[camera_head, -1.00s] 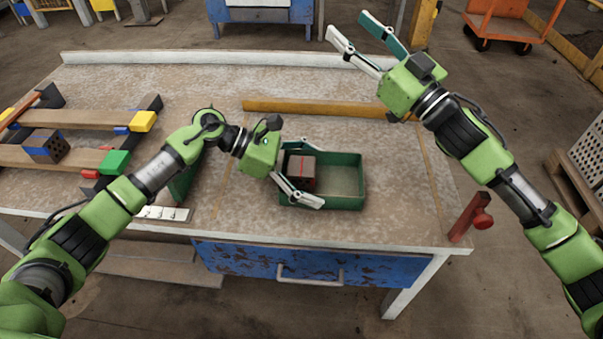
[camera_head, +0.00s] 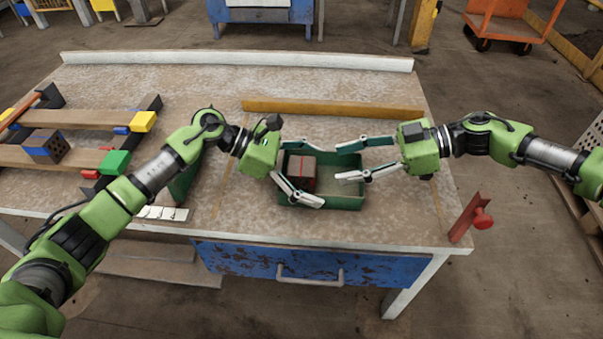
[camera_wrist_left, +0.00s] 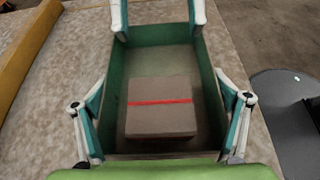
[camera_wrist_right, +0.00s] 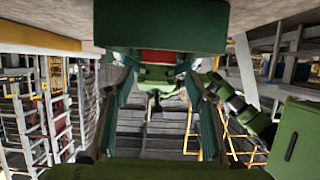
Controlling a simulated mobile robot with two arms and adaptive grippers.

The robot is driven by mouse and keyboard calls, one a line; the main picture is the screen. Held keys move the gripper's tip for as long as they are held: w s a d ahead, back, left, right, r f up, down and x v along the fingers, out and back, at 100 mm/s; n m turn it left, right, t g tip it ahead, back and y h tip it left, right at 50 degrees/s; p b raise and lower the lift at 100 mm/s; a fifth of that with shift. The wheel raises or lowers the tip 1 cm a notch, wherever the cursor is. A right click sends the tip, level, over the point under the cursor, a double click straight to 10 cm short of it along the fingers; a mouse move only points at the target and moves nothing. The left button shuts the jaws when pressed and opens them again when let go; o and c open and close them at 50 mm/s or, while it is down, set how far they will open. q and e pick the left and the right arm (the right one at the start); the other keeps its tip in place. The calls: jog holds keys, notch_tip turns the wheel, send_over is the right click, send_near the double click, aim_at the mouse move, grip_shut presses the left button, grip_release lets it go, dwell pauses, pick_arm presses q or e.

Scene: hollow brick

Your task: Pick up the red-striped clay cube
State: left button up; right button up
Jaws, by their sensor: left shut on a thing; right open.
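The red-striped clay cube (camera_head: 302,172) sits inside a green tray (camera_head: 345,202) on the table. Its red stripe shows on top in the left wrist view (camera_wrist_left: 160,102). My left gripper (camera_head: 300,172) is at the tray's left end, its fingers apart along the tray's long walls and shut on the tray; the cube lies between them, apart from the fingers. My right gripper (camera_head: 350,162) is open at the tray's right end. Its fingers also show at the top of the left wrist view (camera_wrist_left: 158,18). Whether they touch the walls I cannot tell.
A wooden rack (camera_head: 90,118) with a blue-marked brick (camera_head: 45,147) stands at the table's left. A yellow bar (camera_head: 330,107) lies behind the tray, and a red clamp (camera_head: 470,218) is at the front right corner. The table's back area is clear.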

aim_at(301, 169)
jog(key=x, duration=1.1)
jog(key=shift+w+r, duration=0.2)
jog(key=shift+r, duration=0.05)
jog(key=shift+c, duration=0.4)
jog(key=c, duration=0.8)
